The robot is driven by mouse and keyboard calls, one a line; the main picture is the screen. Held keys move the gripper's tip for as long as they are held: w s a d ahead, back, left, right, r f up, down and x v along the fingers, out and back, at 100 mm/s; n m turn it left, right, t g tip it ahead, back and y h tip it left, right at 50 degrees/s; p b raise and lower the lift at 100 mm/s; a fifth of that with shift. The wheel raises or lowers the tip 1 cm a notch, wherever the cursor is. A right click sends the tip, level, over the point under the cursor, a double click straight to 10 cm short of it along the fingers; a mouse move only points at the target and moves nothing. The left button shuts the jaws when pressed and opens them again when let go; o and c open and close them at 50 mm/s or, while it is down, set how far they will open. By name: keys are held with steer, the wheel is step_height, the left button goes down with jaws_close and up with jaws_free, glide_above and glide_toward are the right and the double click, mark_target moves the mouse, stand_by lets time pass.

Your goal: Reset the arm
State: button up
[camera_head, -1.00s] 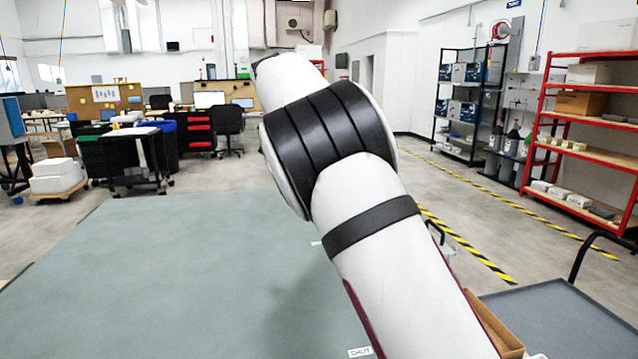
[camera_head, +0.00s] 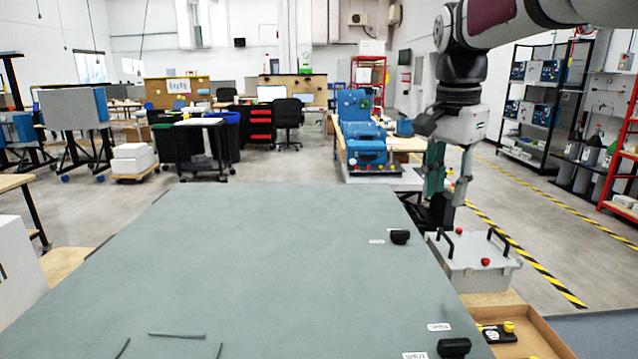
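My arm comes in from the upper right with its wrist bent downward. My gripper (camera_head: 432,208) hangs from it, pointing down, past the right edge of the grey-green panel and behind the grey box. Its fingers look dark, and a green part shows above them. The finger gap is too small and cluttered to read, and I see no clear object held. The grey box (camera_head: 472,268) with black handles and red knobs stands just right of the panel.
The wide grey-green panel (camera_head: 270,250) fills the foreground, with black knobs (camera_head: 400,237) (camera_head: 453,347) at its right edge. A cardboard tray (camera_head: 545,340) is at lower right. Blue machines (camera_head: 366,152) stand on a table behind. A red shelf (camera_head: 622,150) is far right.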

steer(key=s+f+n+t, duration=0.1)
steer(key=s+f+n, duration=0.2)
steer(key=s, duration=0.5)
steer(key=s+a+f+n+t, duration=0.1)
steer(key=s+f+n, duration=0.2)
steer(key=s, duration=0.6)
steer(key=s+a+f+n+t, duration=0.1)
steer(key=s+f+n, duration=0.2)
steer(key=s+n, duration=0.3)
steer(key=shift+s+a+f+t+y, duration=0.1)
steer(key=shift+s+f+t+y, duration=0.1)
steer(key=shift+s, duration=0.65)
steer(key=shift+s+a+f+t+y, duration=0.1)
steer(key=shift+s+t+y, duration=0.1)
steer(key=shift+s, duration=0.6)
